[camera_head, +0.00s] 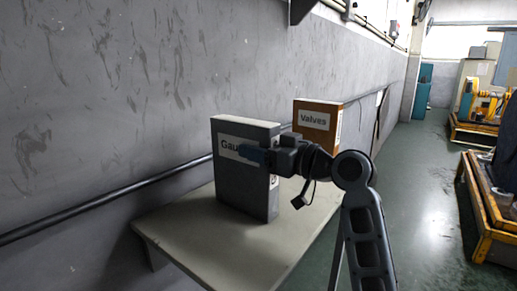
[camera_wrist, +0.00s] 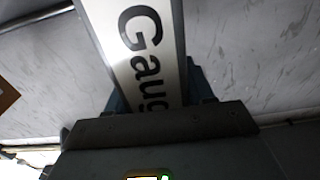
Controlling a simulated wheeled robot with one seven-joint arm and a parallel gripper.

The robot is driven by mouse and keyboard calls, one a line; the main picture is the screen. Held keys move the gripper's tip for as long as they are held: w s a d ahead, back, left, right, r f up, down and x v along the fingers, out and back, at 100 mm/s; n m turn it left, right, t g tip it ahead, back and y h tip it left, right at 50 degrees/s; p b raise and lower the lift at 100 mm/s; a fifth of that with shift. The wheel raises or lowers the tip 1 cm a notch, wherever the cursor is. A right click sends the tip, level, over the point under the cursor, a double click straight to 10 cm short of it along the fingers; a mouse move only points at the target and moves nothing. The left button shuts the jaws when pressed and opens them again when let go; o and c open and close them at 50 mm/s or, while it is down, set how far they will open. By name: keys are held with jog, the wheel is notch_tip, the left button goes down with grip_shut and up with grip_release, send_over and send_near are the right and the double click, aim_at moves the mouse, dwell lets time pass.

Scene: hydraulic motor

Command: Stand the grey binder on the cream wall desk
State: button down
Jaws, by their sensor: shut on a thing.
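The grey binder (camera_head: 232,187) stands upright over the cream wall desk (camera_head: 190,228) in the head view. Its white label reads "Gau", and the rest is covered by my gripper (camera_head: 262,156). My gripper comes from the right and is shut on the binder's spine. In the wrist view the labelled binder (camera_wrist: 149,45) runs between the fingers of my gripper (camera_wrist: 155,95). The binder's lower edge looks at or very close to the desk top; I cannot tell if it touches.
An orange binder (camera_head: 318,117) labelled "Valves" stands upright behind the grey one, its lower part hidden. A grey wall (camera_head: 100,100) with a dark rail (camera_head: 110,194) runs along the desk's left side. The desk's near part is clear. Yellow machinery (camera_head: 480,105) stands far right.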

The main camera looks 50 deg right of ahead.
jog(key=shift+c, duration=2.1)
grip_release()
jog(key=s+b, duration=0.1)
jog(key=s, duration=1.1)
jog(key=shift+d, duration=0.2)
